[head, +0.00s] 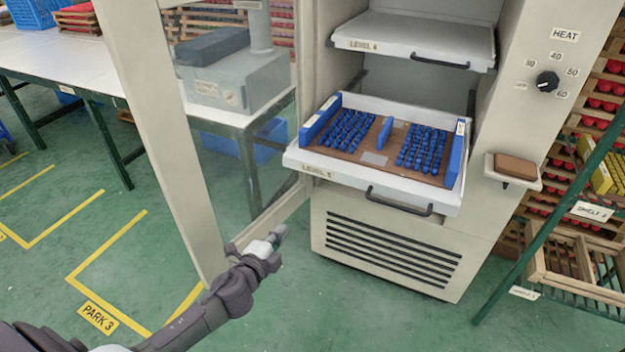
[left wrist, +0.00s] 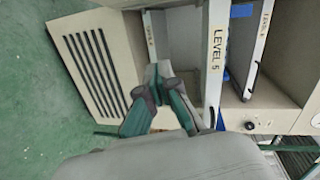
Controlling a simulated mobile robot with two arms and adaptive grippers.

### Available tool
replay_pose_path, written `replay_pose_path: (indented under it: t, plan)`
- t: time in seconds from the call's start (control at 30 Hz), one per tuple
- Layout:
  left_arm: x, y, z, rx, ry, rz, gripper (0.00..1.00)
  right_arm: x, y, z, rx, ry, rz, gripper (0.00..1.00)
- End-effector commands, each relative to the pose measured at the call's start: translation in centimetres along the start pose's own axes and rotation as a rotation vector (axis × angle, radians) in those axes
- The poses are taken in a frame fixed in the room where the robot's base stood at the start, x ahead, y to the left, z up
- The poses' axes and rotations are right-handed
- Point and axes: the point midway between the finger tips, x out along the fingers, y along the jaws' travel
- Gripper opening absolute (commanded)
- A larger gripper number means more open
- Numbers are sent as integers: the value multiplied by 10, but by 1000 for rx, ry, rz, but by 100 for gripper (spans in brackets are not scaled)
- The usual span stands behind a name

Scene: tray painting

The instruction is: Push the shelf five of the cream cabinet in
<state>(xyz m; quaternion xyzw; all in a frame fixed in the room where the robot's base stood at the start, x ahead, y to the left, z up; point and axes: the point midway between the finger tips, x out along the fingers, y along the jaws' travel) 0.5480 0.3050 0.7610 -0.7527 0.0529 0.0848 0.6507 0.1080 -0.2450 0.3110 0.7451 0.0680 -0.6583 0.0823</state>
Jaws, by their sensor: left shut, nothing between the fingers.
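The cream cabinet (head: 400,232) stands open at the centre of the head view. Its shelf five (head: 340,184), a white shelf labelled LEVEL 5 with a dark bar handle, sticks out of the front. It carries a brown tray with blue ends and rows of small blue pieces (head: 421,150). My left gripper (head: 278,234) is shut and empty, low in front of the cabinet, left of and below the shelf's front, apart from it. In the left wrist view the shelf front (left wrist: 215,70) shows beyond the fingers, on the right. My right gripper is not in view.
The cabinet's glazed door (head: 160,130) stands open to the left. A higher shelf (head: 416,38) is above shelf five. A small holder with a brown block (head: 515,167) juts from the cabinet's right side. A green-framed rack (head: 555,205) stands at right. The green floor at front is clear.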

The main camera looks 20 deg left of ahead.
Motion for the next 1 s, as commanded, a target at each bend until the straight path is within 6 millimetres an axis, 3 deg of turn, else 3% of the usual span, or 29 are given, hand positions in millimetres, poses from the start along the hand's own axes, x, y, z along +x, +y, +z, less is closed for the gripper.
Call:
replay_pose_path:
  t: [0.03,0.1,0.2,0.37,0.8,1.0]
  plan:
    - [-2,-29,-12,51,31,-65,0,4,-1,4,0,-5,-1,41]
    - [-6,-58,-24,103,57,-130,0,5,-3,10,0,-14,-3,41]
    - [-10,-81,-34,142,75,-182,0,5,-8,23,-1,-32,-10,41]
    - [1,-91,-38,152,79,-197,0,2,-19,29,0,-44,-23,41]
    - [89,-108,-46,149,78,-196,0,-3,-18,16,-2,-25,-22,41]
    - [116,-111,-48,148,78,-194,0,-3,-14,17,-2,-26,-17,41]
